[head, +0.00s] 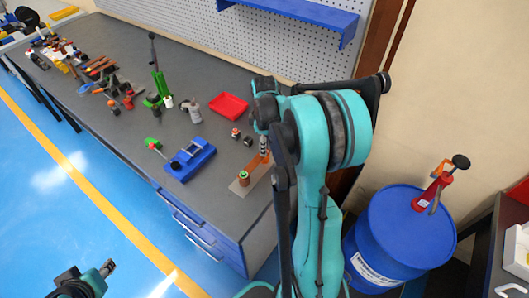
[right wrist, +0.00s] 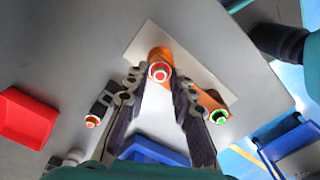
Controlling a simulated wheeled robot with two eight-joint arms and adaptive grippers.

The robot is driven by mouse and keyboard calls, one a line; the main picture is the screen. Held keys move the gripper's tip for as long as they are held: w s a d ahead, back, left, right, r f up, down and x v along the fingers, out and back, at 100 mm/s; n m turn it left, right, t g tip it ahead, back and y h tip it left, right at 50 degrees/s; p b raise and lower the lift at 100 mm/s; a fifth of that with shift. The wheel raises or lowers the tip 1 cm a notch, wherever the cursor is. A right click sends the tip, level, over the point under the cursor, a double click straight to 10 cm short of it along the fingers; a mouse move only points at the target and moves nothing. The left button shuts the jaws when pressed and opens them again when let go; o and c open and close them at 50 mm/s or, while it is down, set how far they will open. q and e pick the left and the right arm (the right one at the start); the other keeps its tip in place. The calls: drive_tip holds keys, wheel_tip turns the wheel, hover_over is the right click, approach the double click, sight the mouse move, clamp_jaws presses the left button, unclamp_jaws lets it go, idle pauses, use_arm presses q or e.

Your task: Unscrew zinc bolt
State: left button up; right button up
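In the right wrist view, a round bolt head with a red ring (right wrist: 160,72) stands on an orange bar over a pale plate (right wrist: 207,68). My right gripper (right wrist: 156,82) is open, its two fingertips on either side of this bolt head; I cannot tell whether they touch it. A second fastener with a green ring (right wrist: 218,117) sits at the bar's other end and shows in the head view (head: 243,178). In the head view my right gripper (head: 264,152) points down over the plate, largely hiding the red-ringed bolt. My left gripper (head: 108,268) is at the lower left, away from the bench.
A blue vise-like tool (head: 190,160) and red tray (head: 228,106) lie on the grey bench. Two small loose parts (head: 236,132) stand near the tray. Several tools crowd the bench's far left. A blue drum (head: 400,240) stands right of the bench.

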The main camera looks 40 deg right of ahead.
idle(0.3)
drive_tip(key=m, duration=0.6)
drive_tip(key=shift+m, duration=0.5)
clamp_jaws()
